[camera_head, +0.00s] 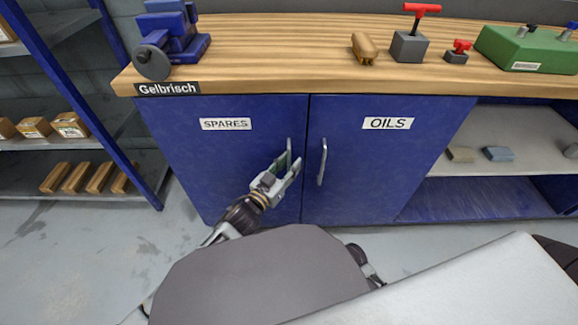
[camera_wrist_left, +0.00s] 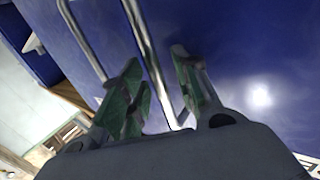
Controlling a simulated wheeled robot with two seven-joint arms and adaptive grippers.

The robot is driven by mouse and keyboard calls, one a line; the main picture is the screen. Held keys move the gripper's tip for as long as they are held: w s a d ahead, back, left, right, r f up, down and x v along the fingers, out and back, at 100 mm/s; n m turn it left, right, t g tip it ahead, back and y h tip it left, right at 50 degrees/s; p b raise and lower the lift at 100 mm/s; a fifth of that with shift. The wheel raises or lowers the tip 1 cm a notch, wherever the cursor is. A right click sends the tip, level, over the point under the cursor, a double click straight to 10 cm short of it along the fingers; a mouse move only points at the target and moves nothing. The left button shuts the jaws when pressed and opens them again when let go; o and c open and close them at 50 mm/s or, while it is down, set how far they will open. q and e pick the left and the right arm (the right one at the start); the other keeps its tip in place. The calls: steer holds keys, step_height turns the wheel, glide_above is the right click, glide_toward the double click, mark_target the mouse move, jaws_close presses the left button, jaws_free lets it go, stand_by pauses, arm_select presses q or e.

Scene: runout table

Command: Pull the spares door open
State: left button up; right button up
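The blue spares door (camera_head: 215,160), labelled SPARES, is shut, flush with the oils door beside it. Its silver bar handle (camera_head: 289,146) stands upright near its right edge. My left gripper (camera_head: 286,168) is at this handle, with its fingers apart. In the left wrist view the spares handle (camera_wrist_left: 150,55) runs between the two green-padded fingers of my left gripper (camera_wrist_left: 158,95). A gap shows between the bar and the right finger; whether the left finger touches it I cannot tell. My right gripper is not in view.
The oils door (camera_head: 385,165) has its own handle (camera_head: 322,162) close to the right, also in the left wrist view (camera_wrist_left: 82,38). The wooden worktop (camera_head: 270,45) overhangs the doors, with a blue vise (camera_head: 178,42) on it. Blue-framed shelving (camera_head: 85,105) stands left. Open shelves (camera_head: 510,130) are right.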

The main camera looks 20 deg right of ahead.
arm_select(q)
steer(key=shift+d, duration=0.1)
jaws_close()
stand_by(0.3)
steer(key=shift+s, duration=0.1)
